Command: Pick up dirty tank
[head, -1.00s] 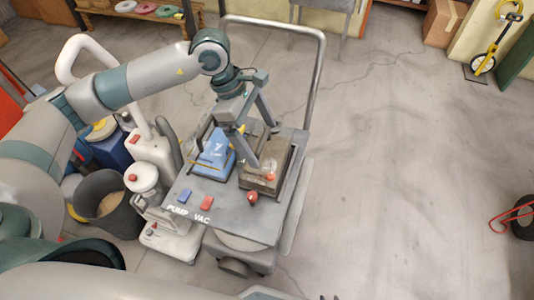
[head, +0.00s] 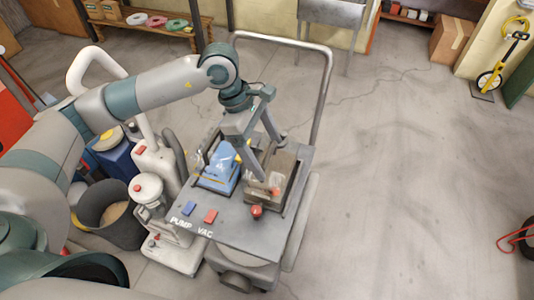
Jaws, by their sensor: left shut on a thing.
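The dirty tank (head: 286,166), a brown, grimy box, sits in the right bay of the grey cart top (head: 230,224). My left gripper (head: 275,166) reaches down over it from above, its two long fingers apart and shut on the dirty tank. Just where the fingers touch the tank is hard to see. A blue tank (head: 218,174) sits in the left bay beside it, partly behind the gripper. My right gripper is not in view.
A red knob (head: 256,211) and blue and red buttons are on the cart top. A tall metal handle (head: 325,90) rises behind the cart. A white machine (head: 157,165) and dark bucket (head: 108,212) crowd the left.

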